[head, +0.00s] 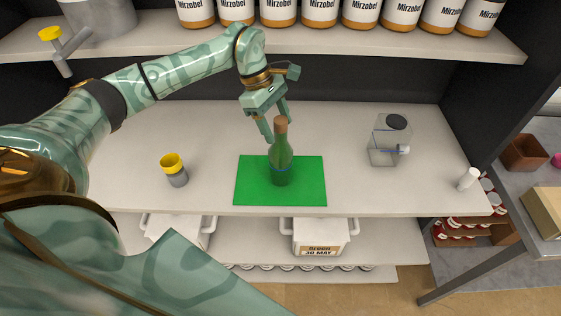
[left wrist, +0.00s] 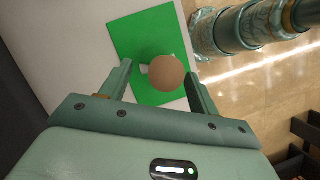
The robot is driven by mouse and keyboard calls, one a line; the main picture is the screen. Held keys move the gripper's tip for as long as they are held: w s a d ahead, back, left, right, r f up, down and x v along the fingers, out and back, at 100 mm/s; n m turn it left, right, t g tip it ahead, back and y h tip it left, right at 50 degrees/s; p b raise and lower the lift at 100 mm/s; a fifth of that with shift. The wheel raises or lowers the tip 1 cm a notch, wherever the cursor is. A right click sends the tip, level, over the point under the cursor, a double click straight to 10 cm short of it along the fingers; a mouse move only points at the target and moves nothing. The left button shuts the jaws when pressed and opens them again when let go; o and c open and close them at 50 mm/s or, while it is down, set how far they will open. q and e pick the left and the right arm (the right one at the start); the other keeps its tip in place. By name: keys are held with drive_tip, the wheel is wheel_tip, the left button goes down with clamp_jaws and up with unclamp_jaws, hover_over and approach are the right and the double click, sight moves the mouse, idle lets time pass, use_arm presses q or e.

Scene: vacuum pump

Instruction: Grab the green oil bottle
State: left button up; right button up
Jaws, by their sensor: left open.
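The green oil bottle (head: 281,160) stands upright on a green mat (head: 308,194) on the middle shelf. It has a brown stopper on top. My left gripper (head: 275,128) is open at the bottle's neck, close behind and beside the stopper in the head view. In the left wrist view the round brown stopper of the bottle (left wrist: 166,73) shows between and just beyond the two fingers of the left gripper (left wrist: 160,85). Whether either finger touches it I cannot tell. The bottle's body is mostly hidden below the stopper there. My right gripper is not in view.
A yellow-topped grey cup (head: 174,170) stands left of the mat. A clear container with a dark lid (head: 390,140) and a small white cylinder (head: 468,179) stand to the right. Labelled jars (head: 320,12) line the upper shelf. The shelf around the mat is clear.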

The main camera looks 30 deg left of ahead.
sight(281, 135)
use_arm(q)
drive_tip(key=x, duration=0.3)
drive_tip(key=shift+d+f, duration=0.1)
drive_tip(key=shift+d, duration=0.1)
drive_tip(key=shift+s, duration=0.15)
clamp_jaws()
